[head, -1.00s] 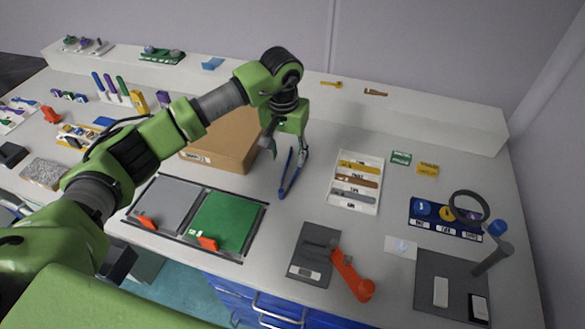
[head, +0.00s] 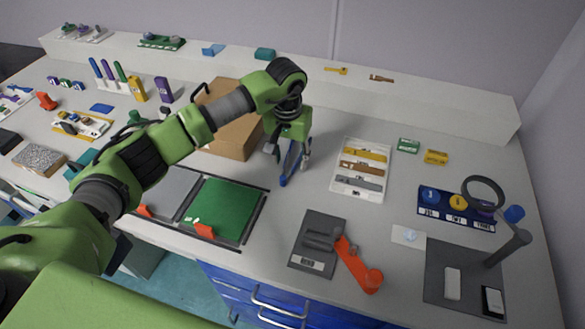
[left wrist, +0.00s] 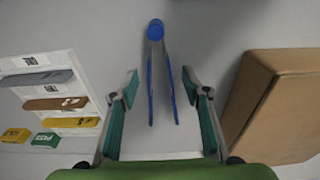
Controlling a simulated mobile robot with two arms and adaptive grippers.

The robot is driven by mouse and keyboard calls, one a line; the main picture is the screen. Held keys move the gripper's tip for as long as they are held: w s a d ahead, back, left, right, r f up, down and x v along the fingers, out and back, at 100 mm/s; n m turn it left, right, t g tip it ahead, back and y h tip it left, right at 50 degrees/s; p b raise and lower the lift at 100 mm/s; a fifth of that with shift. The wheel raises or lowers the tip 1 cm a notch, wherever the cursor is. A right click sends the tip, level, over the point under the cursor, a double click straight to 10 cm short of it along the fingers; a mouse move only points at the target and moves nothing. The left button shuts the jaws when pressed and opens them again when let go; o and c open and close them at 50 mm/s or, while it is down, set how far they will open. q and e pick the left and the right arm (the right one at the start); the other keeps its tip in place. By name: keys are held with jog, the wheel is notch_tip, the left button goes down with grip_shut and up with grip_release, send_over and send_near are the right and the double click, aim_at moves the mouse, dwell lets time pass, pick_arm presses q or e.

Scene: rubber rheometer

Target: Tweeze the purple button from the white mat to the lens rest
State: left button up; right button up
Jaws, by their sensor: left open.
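Blue tweezers (head: 283,180) rest on the table in front of the brown box. My left gripper (head: 289,152) is open above them. In the left wrist view the tweezers (left wrist: 156,30) have their two legs between the open fingers (left wrist: 160,82), with a gap on each side. A small white mat (head: 401,243) with a pale bluish piece on it lies at the right. A purple button (head: 485,207) shows at the right end of the dark blue tray (head: 425,212), partly behind the magnifier ring. I cannot tell which thing is the lens rest. My right gripper is out of view.
The brown box (head: 235,137) stands close beside my left gripper; it also shows in the left wrist view (left wrist: 280,105). A white labelled tray (head: 352,194) lies to the right. A magnifier (head: 507,250), an orange-handled tool (head: 358,270) and a green mat (head: 222,208) are nearer the front.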

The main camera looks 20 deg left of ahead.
pick_arm(q)
jog(key=shift+f, duration=0.6)
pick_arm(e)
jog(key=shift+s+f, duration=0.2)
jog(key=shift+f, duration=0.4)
pick_arm(q)
jog(key=shift+r, duration=0.1)
jog(key=c, duration=0.7)
notch_tip(320, 180, up, 12)
jog(key=p, duration=0.5)
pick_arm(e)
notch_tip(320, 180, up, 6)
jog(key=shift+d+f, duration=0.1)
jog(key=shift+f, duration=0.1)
